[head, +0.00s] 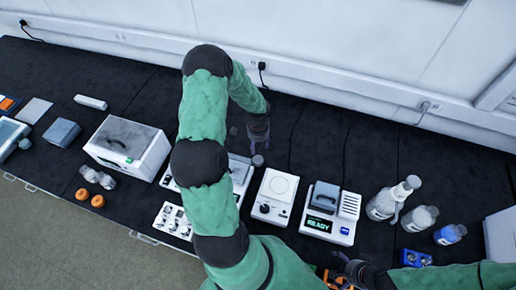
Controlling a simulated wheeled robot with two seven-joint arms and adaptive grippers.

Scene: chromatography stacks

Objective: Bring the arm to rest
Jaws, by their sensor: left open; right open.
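My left arm, green with black joints, reaches up over the middle of the bench. Its gripper (259,144) points down above the dark bench top behind the devices, open and with nothing seen in it. A small grey round object (258,160) shows just below its fingertips; I cannot tell whether they touch. My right arm comes in along the lower right edge. Its gripper (341,269) is open near the front of the bench, below the device with the READY screen (322,226). Orange parts show beside its fingers, too small to make out.
A white knob device (274,197) stands between the arms. Bottles (381,205) and a blue block (415,258) stand at right. A white box instrument (127,147), orange rings (97,201) and a rack of small vessels (172,221) are at left. The bench's back strip is mostly clear.

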